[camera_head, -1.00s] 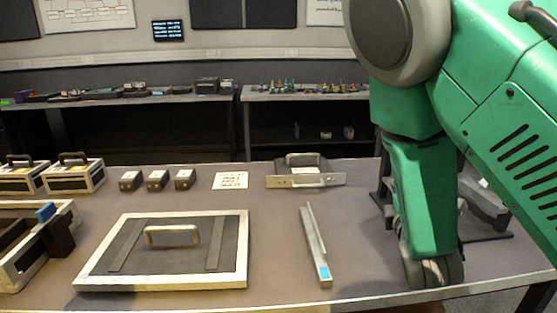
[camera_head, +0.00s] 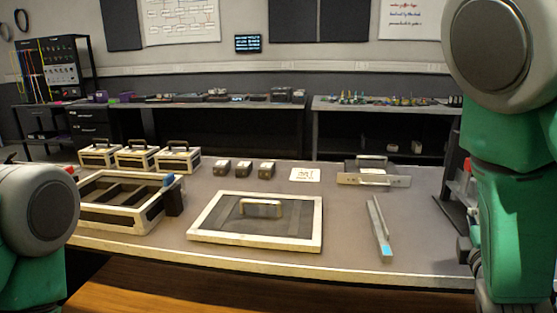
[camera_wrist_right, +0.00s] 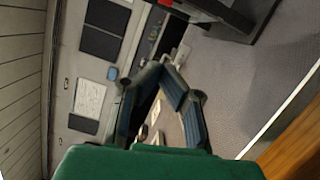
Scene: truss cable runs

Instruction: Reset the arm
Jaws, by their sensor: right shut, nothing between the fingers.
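My right arm (camera_head: 515,200) hangs at the right edge of the head view, its green forearm in front of the table's right end. My right gripper (camera_wrist_right: 160,68) shows in the right wrist view with its two dark fingers meeting at the tips. It is shut and holds nothing. In the head view its fingers are mostly hidden or cut off. My left arm (camera_head: 35,225) shows only as a grey joint and green shell at the left edge. My left gripper is out of the picture.
The worktable (camera_head: 340,235) holds an open crate (camera_head: 100,222), a framed lid with handle (camera_head: 215,238), a metal bar (camera_head: 378,225), a handled plate (camera_head: 375,180), small black blocks (camera_head: 245,168) and lidded boxes (camera_head: 135,158). A dark stand (camera_head: 455,205) is close beside my right arm.

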